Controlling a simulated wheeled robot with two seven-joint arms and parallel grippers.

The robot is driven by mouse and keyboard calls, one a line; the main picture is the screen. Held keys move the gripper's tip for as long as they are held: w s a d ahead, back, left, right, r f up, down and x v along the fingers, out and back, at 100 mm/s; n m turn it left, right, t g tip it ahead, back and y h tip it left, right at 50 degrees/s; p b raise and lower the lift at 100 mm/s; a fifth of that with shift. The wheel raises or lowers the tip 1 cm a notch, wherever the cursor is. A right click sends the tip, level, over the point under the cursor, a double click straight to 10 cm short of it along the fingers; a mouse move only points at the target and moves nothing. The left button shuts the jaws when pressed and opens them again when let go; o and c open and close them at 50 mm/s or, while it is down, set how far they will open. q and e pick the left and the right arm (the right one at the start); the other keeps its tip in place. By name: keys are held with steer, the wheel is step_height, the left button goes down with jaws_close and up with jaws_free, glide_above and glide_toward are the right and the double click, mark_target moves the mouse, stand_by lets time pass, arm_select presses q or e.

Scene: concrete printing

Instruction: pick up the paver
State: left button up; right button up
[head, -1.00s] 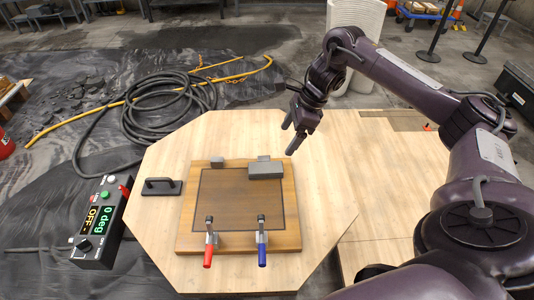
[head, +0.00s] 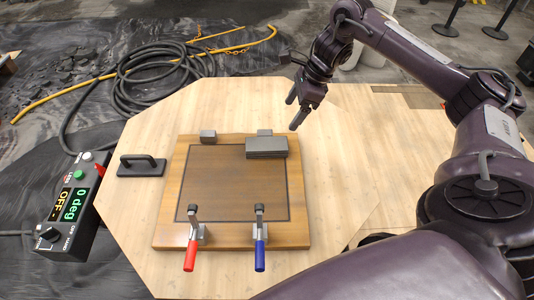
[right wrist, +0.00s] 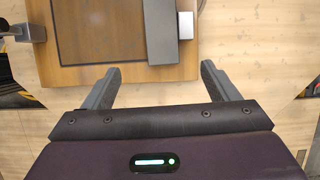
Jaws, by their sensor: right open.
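The paver (head: 266,148) is a dark grey rectangular slab. It lies on the wooden board (head: 168,228), at the far right part of its dark recessed panel, against a small grey block (head: 264,132). In the right wrist view the paver (right wrist: 157,30) shows as a long grey bar ahead of the fingers, apart from them. My right gripper (head: 298,115) is open and empty, above the table to the right of the paver and slightly beyond it. Its two fingers also show in the right wrist view (right wrist: 158,82). My left gripper is out of view.
A red-handled clamp (head: 192,245) and a blue-handled clamp (head: 260,245) stand at the board's near edge. Another grey block (head: 208,136) sits at the far left. The tabletop right of the board is clear.

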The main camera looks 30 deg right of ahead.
steer(key=b, duration=0.5)
glide_toward(281, 143)
steer(key=f, duration=0.2)
steer(key=shift+w+a+f+b, duration=0.3)
steer(key=shift+a+f, duration=0.1)
steer(key=shift+a, duration=0.15)
steer(key=shift+x, duration=3.5)
steer(key=shift+s+d, duration=0.1)
steer(key=shift+d, duration=0.05)
steer(key=c, duration=1.4)
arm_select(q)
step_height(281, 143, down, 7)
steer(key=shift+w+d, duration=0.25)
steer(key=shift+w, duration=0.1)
arm_select(e)
steer(key=shift+c, duration=0.5)
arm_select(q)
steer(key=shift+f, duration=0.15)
arm_select(e)
steer(key=shift+r, duration=0.1)
